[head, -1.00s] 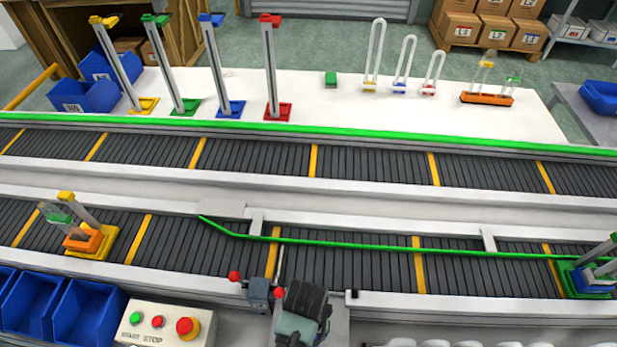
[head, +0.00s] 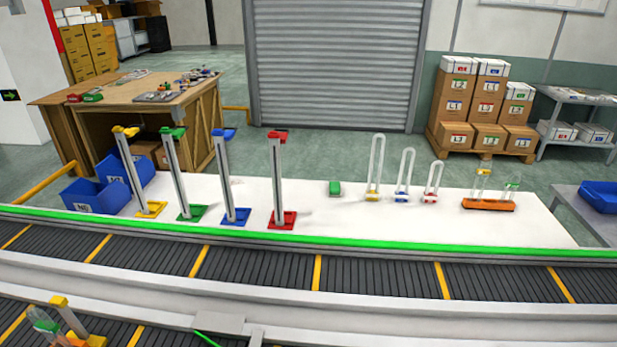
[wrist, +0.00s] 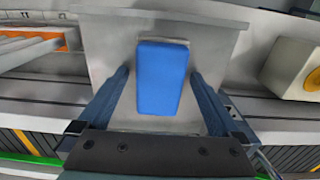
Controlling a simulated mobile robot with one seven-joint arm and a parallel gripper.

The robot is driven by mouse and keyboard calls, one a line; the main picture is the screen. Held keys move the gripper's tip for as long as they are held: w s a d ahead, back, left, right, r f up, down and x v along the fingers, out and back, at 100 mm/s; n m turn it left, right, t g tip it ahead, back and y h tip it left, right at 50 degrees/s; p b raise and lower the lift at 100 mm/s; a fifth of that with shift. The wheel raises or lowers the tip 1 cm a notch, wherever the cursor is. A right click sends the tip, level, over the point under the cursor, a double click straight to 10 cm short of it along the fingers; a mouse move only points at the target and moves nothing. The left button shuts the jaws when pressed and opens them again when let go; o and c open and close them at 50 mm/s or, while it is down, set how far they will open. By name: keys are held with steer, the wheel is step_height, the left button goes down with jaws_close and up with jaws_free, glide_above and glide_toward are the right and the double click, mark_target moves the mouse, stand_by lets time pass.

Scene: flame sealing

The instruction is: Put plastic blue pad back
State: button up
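The plastic blue pad (wrist: 162,78) shows in the wrist view as a flat blue block on a plain grey surface (wrist: 105,40). My gripper (wrist: 158,76) is open. Its two dark fingers stand to the left and right of the pad with a gap on each side, and I see no contact. How far the fingertips are above the pad is hard to tell. In the head view neither my gripper nor the blue pad shows.
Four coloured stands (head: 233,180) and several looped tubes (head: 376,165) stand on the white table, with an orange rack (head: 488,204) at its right. Conveyors (head: 370,272) run in front. In the wrist view, a pale box with a yellow ring (wrist: 300,65) is at right.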

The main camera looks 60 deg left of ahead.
step_height(320, 180, up, 12)
steer(key=shift+r, duration=0.2)
stand_by(0.5)
steer(key=w+a+r+m+t+y, duration=0.1)
steer(key=w+r+m+t+y, duration=0.4)
steer(key=w+r, duration=1.25)
steer(key=w+d+r+t+h, duration=0.1)
steer(key=w+d+r+t, duration=0.1)
steer(key=w+r+t, duration=0.35)
steer(key=w+d+r+t, duration=0.2)
steer(key=w+r, duration=0.1)
steer(key=r, duration=0.5)
steer(key=d+r+m+t+h, duration=0.1)
steer(key=d+r+t, duration=0.3)
steer(key=r, duration=0.8)
steer(key=d+r+m+t, duration=0.2)
steer(key=d+r+t, duration=0.2)
steer(key=r, duration=0.7)
steer(key=s+d+r+m+t+h, duration=0.1)
steer(key=s+d+r+t, duration=0.2)
steer(key=s+r, duration=0.2)
steer(key=s+d+r+m+t+h, duration=0.1)
steer(key=s+d+r+t, duration=0.3)
steer(key=r, duration=0.6)
steer(key=shift+s+r+h, duration=0.4)
steer(key=shift+s+h, duration=0.3)
steer(key=shift+s, duration=0.45)
